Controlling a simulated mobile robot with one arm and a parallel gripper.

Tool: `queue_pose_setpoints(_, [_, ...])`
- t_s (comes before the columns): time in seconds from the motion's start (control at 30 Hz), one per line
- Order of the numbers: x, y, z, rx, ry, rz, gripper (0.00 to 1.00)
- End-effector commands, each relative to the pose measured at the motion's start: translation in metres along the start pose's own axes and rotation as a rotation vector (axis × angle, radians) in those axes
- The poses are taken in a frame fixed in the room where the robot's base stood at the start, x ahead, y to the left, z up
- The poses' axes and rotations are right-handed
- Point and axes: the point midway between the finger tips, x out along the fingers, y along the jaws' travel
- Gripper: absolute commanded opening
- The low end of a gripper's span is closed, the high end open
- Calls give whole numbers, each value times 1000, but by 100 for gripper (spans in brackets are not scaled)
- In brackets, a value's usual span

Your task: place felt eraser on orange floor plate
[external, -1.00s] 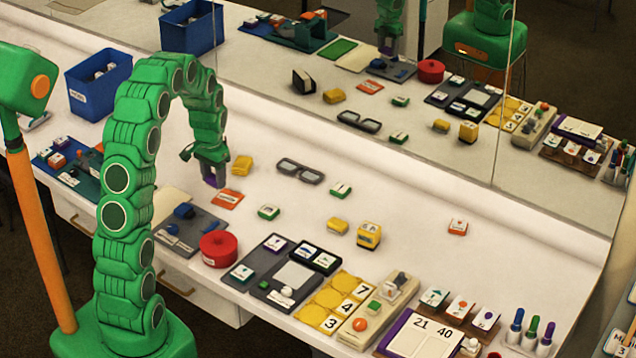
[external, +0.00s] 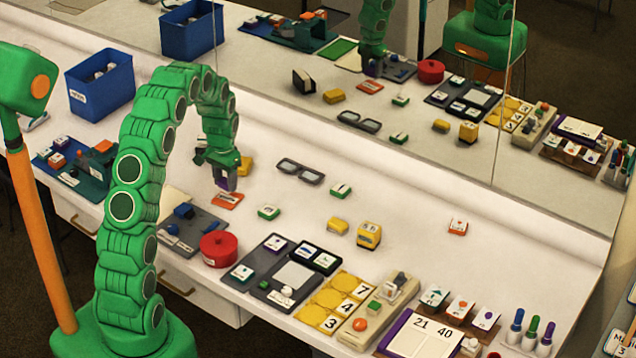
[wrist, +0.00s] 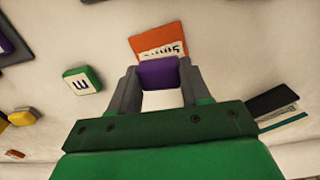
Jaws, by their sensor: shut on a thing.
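The felt eraser, a small block with a purple face (wrist: 158,73) and a white part, is between the fingers of my gripper (wrist: 160,88). In the external view the eraser (external: 225,184) hangs at the lower end of my gripper (external: 222,176), which is shut on it and points down. The orange floor plate (external: 228,201) lies flat on the white table just below the eraser in the picture. In the wrist view the plate (wrist: 160,38) shows beyond the eraser, with its near part hidden. I cannot tell how high the eraser is above the table.
A yellow block (external: 244,166) stands close behind the gripper. A green-and-white tile (external: 268,212) lies right of the plate, and a red round pot (external: 218,248) and a grey tray (external: 196,228) lie in front. Glasses (external: 300,172) lie to the right. A mirror runs along the back.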

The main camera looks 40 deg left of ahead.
Motion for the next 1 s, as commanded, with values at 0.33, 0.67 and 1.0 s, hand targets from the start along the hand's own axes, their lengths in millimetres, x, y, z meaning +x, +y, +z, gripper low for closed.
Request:
queue_pose_setpoints(0.33, [31, -1, -4, 0, -3, 1, 8])
queue_pose_setpoints(0.67, [36, -1, -4, 0, -1, 1, 55])
queue_pose_setpoints(1.0, [36, -1, -4, 0, 0, 1, 75])
